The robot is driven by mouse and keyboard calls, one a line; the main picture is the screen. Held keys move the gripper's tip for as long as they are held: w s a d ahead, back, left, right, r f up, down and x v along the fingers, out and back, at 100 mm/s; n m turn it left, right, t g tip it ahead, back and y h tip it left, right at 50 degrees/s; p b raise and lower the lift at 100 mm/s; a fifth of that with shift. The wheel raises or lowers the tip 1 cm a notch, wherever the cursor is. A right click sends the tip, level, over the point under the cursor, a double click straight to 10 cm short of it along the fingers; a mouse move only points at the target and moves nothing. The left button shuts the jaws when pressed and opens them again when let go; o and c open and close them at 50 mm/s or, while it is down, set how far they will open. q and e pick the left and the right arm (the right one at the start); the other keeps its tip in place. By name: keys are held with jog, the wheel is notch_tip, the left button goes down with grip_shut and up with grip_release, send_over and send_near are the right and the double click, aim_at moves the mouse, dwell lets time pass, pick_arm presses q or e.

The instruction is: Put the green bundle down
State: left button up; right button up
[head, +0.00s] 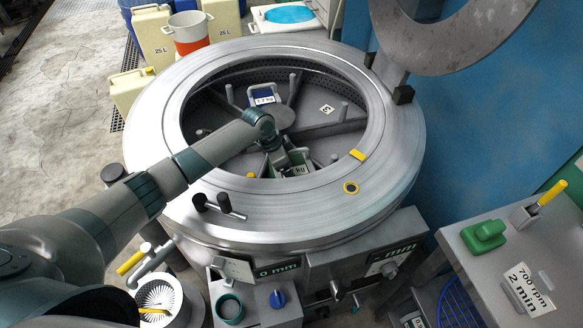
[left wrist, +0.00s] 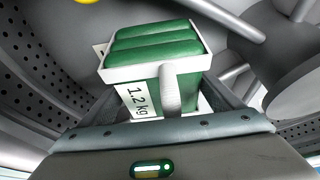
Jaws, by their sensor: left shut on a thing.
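My left gripper (head: 289,162) reaches down over the near rim into the open round drum. It is shut on the green bundle (left wrist: 155,42), a stack of green rolls in a white wrap with a 1.2 kg label. In the head view the bundle is mostly hidden behind my wrist and fingers. The left wrist view shows it upright between the fingers, beside a pale peg (left wrist: 171,90); I cannot tell if it touches the drum floor. A blue bundle (head: 262,91) with a white label lies in a far compartment. My right gripper is not in view.
The wide metal drum rim (head: 150,150) surrounds the perforated basket. Ribs and upright pegs divide its floor; one compartment bears a 3 tag (head: 327,109). A raised lid (head: 460,45) stands at upper right. A side bench (head: 483,270) holds a green block (head: 485,236).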

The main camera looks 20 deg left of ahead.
pick_arm(q)
jog(key=shift+f, duration=0.5)
jog(key=shift+w+f, duration=0.1)
jog(key=shift+f, duration=0.85)
jog(key=shift+d+f, duration=0.1)
jog(key=shift+f, duration=0.35)
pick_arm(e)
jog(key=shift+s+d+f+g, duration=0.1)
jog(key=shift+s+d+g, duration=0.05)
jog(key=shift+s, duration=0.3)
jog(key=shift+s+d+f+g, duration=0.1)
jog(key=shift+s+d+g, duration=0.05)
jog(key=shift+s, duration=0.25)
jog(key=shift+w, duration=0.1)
pick_arm(q)
jog(key=o, duration=1.8)
jog(key=shift+f, duration=0.25)
jog(key=shift+o, duration=0.9)
jog(key=shift+r, duration=0.1)
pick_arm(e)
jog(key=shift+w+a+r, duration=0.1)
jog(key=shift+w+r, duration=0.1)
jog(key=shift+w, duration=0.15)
